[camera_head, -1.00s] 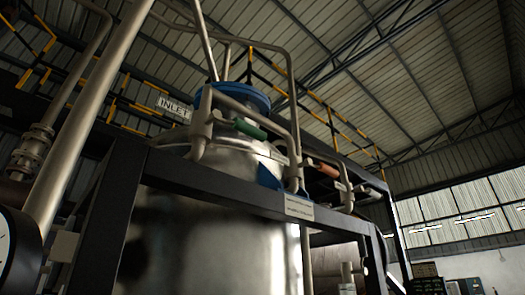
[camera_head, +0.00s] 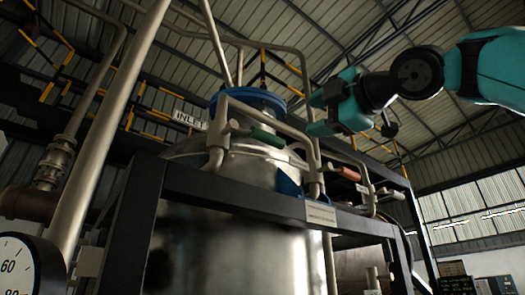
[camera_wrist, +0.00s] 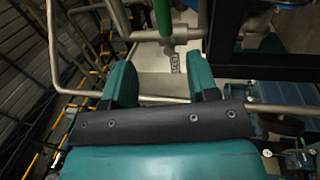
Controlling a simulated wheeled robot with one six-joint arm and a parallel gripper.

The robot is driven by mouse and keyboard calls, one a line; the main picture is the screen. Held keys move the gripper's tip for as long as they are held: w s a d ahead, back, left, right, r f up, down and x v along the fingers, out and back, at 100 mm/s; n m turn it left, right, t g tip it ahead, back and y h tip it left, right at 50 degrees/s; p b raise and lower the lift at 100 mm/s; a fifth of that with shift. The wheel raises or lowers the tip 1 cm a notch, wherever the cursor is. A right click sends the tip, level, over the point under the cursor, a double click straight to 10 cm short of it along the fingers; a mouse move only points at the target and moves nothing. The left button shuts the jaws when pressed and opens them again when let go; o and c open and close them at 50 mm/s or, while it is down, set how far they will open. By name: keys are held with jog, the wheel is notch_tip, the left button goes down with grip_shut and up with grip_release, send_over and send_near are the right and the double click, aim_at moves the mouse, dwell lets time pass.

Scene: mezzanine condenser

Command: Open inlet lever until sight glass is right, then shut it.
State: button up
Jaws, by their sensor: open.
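The green-handled lever (camera_head: 262,137) sits on a pipe by the INLET sign (camera_head: 189,121), in front of the steel tank (camera_head: 230,235). In the wrist view the green handle (camera_wrist: 163,18) shows at the top, beyond the fingers and between their lines. My gripper (camera_head: 312,114) is open and empty, to the right of the green lever and a little above it in the head view, apart from it. In the wrist view my gripper (camera_wrist: 163,68) has both teal fingers spread. I cannot make out a sight glass in either view.
A second lever with an orange handle (camera_head: 346,173) is on the piping to the right. A dark frame beam (camera_head: 240,191) with a label plate (camera_head: 321,213) crosses in front of the tank. Pipes (camera_head: 305,80) rise near my gripper. A dial gauge (camera_head: 17,268) is at lower left.

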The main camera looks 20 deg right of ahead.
aim_at(262, 141)
jog(key=p+x, duration=1)
jog(key=x, duration=0.6)
jog(key=shift+w+f, duration=0.1)
jog(key=shift+w, duration=0.1)
jog(key=shift+w+a, duration=0.2)
jog(key=shift+w, duration=0.25)
grip_shut()
